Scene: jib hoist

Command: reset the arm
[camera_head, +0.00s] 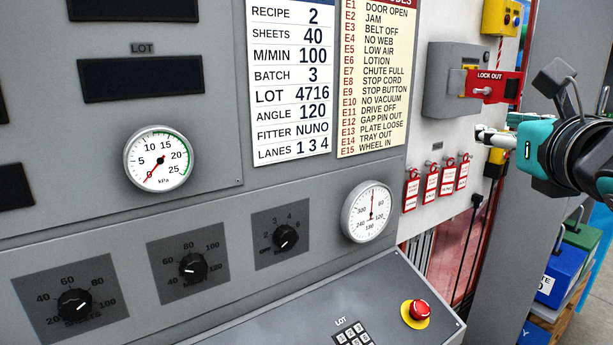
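My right gripper (487,135) reaches in from the right edge on a teal and black wrist. Its pale fingers point left, in front of the white panel, below the grey switch box (445,90) with its red LOCK OUT plate (490,86) and above the red tags. I see nothing held in it, but the fingers overlap and their gap cannot be made out. Whether it touches the panel cannot be told. My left gripper is out of view.
The grey machine panel (215,215) carries gauges, knobs and dark displays. A sloping console with a red stop button (419,309) juts out below. Several red tags (432,187) hang on the white panel. Blue (561,276) and green boxes stand at lower right.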

